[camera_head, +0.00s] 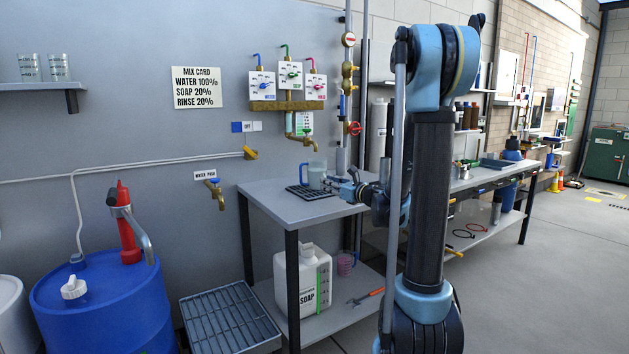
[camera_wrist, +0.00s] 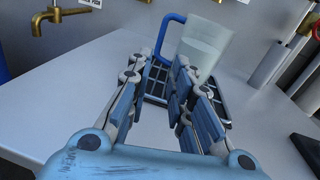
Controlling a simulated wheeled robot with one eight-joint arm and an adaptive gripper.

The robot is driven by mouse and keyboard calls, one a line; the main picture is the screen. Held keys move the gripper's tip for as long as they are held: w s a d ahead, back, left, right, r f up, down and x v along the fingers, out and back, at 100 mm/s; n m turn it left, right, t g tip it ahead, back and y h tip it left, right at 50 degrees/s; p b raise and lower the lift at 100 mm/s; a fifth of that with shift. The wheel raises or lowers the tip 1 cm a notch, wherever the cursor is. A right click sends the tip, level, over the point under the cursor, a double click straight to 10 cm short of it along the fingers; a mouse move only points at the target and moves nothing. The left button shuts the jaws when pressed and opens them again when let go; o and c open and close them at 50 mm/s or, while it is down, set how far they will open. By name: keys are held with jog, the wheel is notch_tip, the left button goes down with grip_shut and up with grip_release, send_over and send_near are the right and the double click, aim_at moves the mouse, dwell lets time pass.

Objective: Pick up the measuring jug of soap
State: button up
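The measuring jug (camera_head: 317,175) is clear with a blue handle and stands upright on a black grid mat on the grey table, under a brass tap. In the wrist view the jug (camera_wrist: 205,45) holds a pale, cloudy content, and its blue handle (camera_wrist: 163,36) is on its left side. My gripper (camera_wrist: 158,70) is open, its two fingers apart with nothing clearly between them. The handle lines up with the gap, just beyond the fingertips; I cannot tell whether they touch. In the head view my gripper (camera_head: 345,187) is right of the jug, low over the table.
The black grid mat (camera_head: 309,192) lies under the jug. Brass taps (camera_head: 303,140) jut from the wall above. A white soap container (camera_head: 302,277) and a pinkish jug (camera_head: 346,262) stand on the lower shelf. The table's left front (camera_head: 290,212) is clear.

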aim_at(301, 181)
jog(key=shift+w+a, duration=0.1)
jog(key=shift+w, duration=0.2)
jog(key=x, duration=1.7)
jog(key=shift+r, duration=0.2)
grip_shut()
